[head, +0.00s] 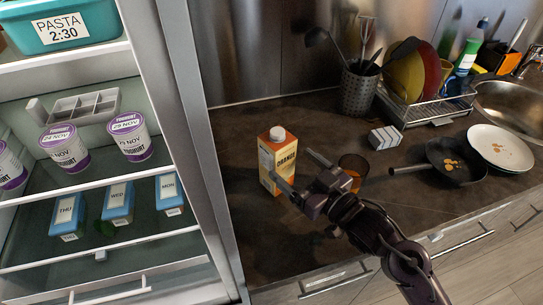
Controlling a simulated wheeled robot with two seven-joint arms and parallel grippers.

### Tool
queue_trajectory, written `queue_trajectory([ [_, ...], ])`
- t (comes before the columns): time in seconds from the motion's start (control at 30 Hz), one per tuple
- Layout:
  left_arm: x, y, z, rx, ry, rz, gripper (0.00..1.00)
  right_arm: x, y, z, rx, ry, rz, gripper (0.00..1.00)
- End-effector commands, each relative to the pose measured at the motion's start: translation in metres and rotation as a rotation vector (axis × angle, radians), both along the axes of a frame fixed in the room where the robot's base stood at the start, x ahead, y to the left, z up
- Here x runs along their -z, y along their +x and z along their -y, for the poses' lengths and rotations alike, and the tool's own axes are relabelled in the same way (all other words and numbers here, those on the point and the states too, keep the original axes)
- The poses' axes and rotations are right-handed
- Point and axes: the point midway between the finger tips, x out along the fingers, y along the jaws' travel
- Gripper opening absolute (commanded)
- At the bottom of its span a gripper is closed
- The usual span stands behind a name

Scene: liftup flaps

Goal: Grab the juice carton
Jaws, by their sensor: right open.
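The juice carton (278,154) is orange and cream with a white cap and the word "ORANGE" on its side. It stands upright on the dark counter, just right of the fridge. My right gripper (294,170) is at the carton's right side, with its fingers pointing left towards it. It is open, one finger reaching past the carton's right edge and the other in front of its lower right. Whether a finger touches the carton I cannot tell. My left gripper is not in view.
An amber glass (353,168) stands close behind my right gripper. A black pan (456,163) and a white plate (500,148) are to the right. A utensil holder (358,92) and dish rack (428,108) stand at the back. The open fridge (186,120) bounds the left.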

Motion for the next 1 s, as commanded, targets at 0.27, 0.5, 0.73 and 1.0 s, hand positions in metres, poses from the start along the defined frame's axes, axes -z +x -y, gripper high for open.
queue_trajectory([
  [0.27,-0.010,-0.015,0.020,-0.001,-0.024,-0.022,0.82,0.002,0.026,-0.025,0.001,0.003,-0.001,0.82],
  [0.5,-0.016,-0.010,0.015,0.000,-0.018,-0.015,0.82,0.006,0.047,-0.043,0.002,0.000,0.000,0.82],
  [0.73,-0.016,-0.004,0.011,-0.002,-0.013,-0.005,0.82,0.007,0.048,-0.044,0.001,-0.001,0.000,0.82],
  [1.0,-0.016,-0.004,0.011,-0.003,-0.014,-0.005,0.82,0.007,0.048,-0.044,0.001,-0.001,0.000,0.49],
])
